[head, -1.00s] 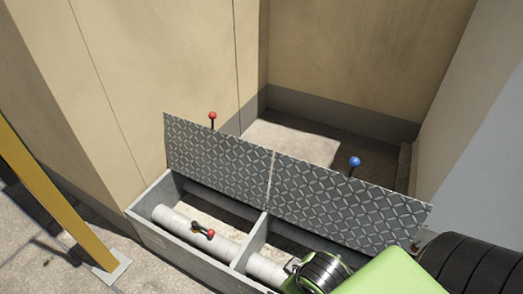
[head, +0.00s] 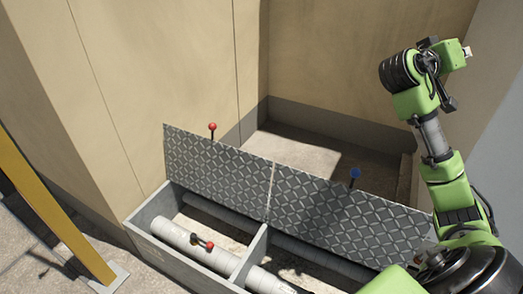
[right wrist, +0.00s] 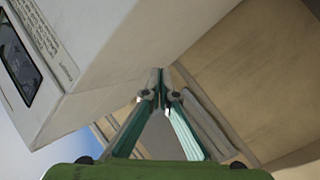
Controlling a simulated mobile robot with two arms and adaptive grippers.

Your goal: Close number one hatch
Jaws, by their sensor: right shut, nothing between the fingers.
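Two chequered metal hatch lids stand raised side by side along the back edge of a grey trough. The left lid (head: 215,168) has a red ball knob (head: 212,126) behind its top edge. The right lid (head: 345,215) has a blue ball knob (head: 355,173). I cannot read which one is number one. My right gripper (head: 468,51) is high at the upper right, apart from both lids. In the right wrist view its fingers (right wrist: 161,82) are together and empty. My left gripper is not in view.
The open trough (head: 170,255) holds a pale pipe (head: 180,235) with a red-tipped valve handle (head: 205,244), and a divider (head: 250,255). A yellow post (head: 55,205) stands at left. Beige walls (head: 180,60) enclose the back. The floor behind the lids is clear.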

